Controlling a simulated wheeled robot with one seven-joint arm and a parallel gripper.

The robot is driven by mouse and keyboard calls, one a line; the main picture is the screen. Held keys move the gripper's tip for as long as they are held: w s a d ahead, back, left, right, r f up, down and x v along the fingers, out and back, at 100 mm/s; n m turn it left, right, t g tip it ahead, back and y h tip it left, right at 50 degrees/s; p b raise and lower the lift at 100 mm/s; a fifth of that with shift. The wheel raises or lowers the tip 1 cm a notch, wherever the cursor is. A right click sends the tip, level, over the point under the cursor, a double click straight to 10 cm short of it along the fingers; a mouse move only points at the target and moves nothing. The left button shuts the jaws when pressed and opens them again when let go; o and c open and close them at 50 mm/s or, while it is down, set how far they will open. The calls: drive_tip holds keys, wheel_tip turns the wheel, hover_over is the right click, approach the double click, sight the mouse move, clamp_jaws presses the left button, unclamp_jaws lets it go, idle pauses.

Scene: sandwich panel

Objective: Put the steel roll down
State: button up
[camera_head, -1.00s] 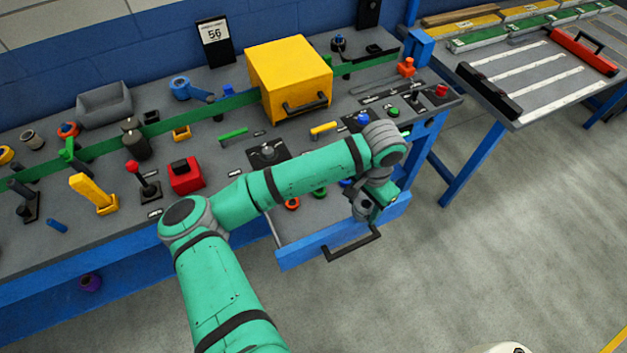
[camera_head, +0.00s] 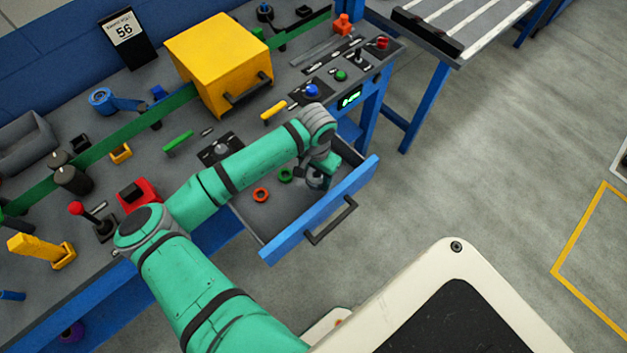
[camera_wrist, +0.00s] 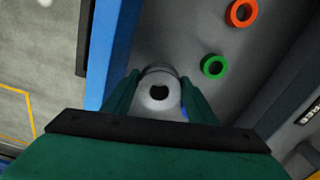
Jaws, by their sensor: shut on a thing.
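The steel roll (camera_wrist: 160,78) is a light grey ring with a dark hole, seen end-on in the wrist view. My gripper (camera_wrist: 160,95) is shut on it, one green finger on each side. In the head view my gripper (camera_head: 316,180) points down into the open blue-fronted drawer (camera_head: 325,215), near its right end. The roll is mostly hidden there by the gripper. I cannot tell whether the roll touches the drawer floor.
An orange ring (camera_head: 261,195) and a green ring (camera_head: 285,175) lie in the drawer, left of my gripper. A blue bit (camera_wrist: 185,114) shows beside the right finger. A yellow box (camera_head: 215,62) and a red block (camera_head: 138,195) stand on the bench.

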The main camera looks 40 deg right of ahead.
sight(316, 183)
drive_tip(key=shift+s+f, duration=0.1)
drive_tip(key=shift+f, duration=1.9)
drive_tip(key=shift+f, duration=0.15)
drive_tip(key=o, duration=1.3)
wheel_tip(316, 183, up, 12)
drive_tip(key=shift+r, duration=0.2)
